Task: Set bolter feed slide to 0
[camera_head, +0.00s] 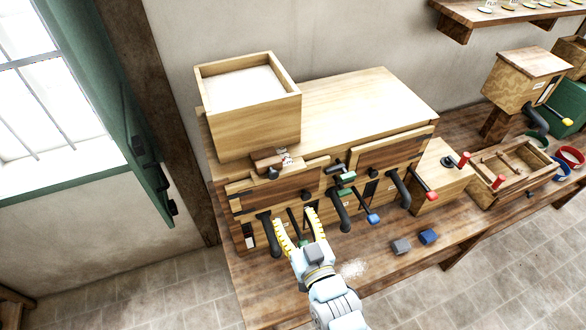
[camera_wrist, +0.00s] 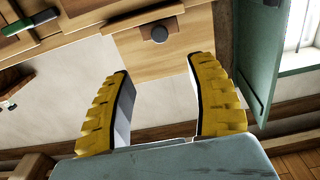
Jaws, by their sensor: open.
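The bolter is a wooden cabinet (camera_head: 355,100) with an open-topped wooden hopper (camera_head: 250,118) at its left end. A small brown wooden slide with a dark round knob (camera_head: 272,172) sticks out below the hopper; it looks like the feed slide, and any scale marks on it are too small to read. My gripper (camera_head: 295,217) is open and empty in front of the cabinet's left half, apart from the slide. In the wrist view a dark round knob (camera_wrist: 160,34) on a wooden block shows beyond the open fingertips (camera_wrist: 157,66).
Grey (camera_head: 401,246) and blue (camera_head: 429,236) blocks lie on the bench. A green shutter (camera_head: 150,165) stands at left.

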